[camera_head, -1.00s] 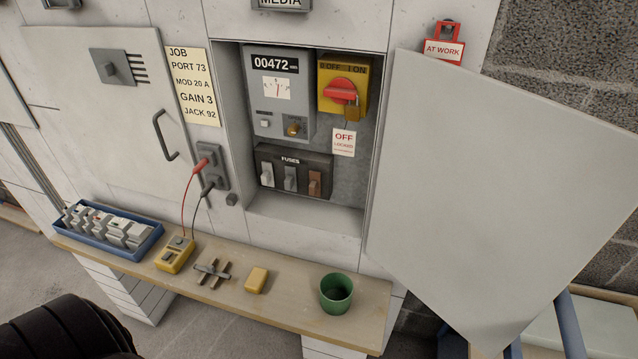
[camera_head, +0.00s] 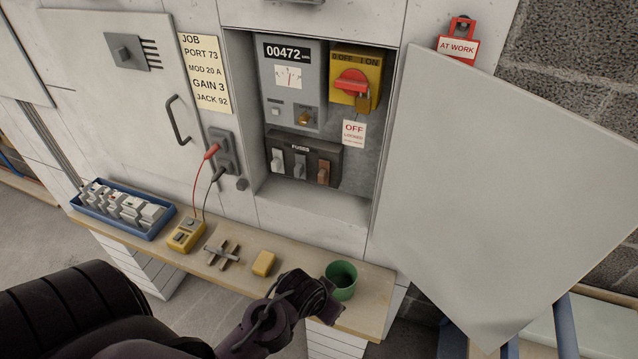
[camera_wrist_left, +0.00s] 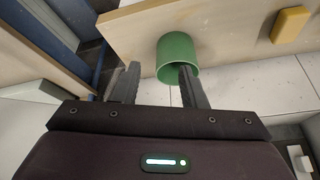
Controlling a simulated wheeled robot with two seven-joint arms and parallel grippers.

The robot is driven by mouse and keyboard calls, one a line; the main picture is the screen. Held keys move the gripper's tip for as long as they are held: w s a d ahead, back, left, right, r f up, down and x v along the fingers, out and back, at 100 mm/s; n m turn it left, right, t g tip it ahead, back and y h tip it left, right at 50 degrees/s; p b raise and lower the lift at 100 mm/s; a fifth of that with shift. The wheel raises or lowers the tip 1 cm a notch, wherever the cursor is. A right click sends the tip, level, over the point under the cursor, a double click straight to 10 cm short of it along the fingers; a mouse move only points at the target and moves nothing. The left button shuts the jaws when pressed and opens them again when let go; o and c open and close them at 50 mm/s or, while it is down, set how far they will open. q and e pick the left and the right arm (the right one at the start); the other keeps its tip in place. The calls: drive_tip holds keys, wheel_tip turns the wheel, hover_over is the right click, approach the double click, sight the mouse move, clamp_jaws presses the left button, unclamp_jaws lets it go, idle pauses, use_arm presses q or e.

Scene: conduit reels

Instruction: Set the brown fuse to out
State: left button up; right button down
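The brown fuse (camera_head: 323,172) sits at the right end of the dark fuse block (camera_head: 328,155) labelled FUSES, inside the open cabinet. A white fuse (camera_head: 277,160) and a grey fuse (camera_head: 299,165) are to its left. My left gripper (camera_head: 325,290) is low in the head view, by the green cup (camera_head: 342,277) on the shelf, well below the fuses. The left wrist view shows its two fingers (camera_wrist_left: 160,82) apart with nothing held; one finger overlaps the cup in that picture. Whether it touches cannot be told. My right gripper is not in view.
A yellow block (camera_head: 263,263), a crossed metal tool (camera_head: 223,254), a yellow meter (camera_head: 186,235) and a blue tray (camera_head: 125,230) line the wooden shelf (camera_head: 365,320). Red and black leads run up to a socket. A large open door panel (camera_head: 490,190) stands right of the cabinet.

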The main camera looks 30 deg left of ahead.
use_arm(q)
drive_tip(key=w+a+r+t, duration=0.3)
drive_tip(key=w+r, duration=0.2)
drive_tip(key=n+t+y, duration=0.4)
drive_tip(key=t+y, duration=0.1)
drive_tip(key=t, duration=0.4)
approach(321, 178)
drive_tip(key=w, duration=0.1)
drive_tip(key=x, duration=0.5)
drive_tip(key=p+x, duration=0.1)
drive_tip(key=x, duration=0.2)
drive_tip(key=shift+s+a, duration=0.15)
drive_tip(key=shift+a, duration=0.1)
clamp_jaws()
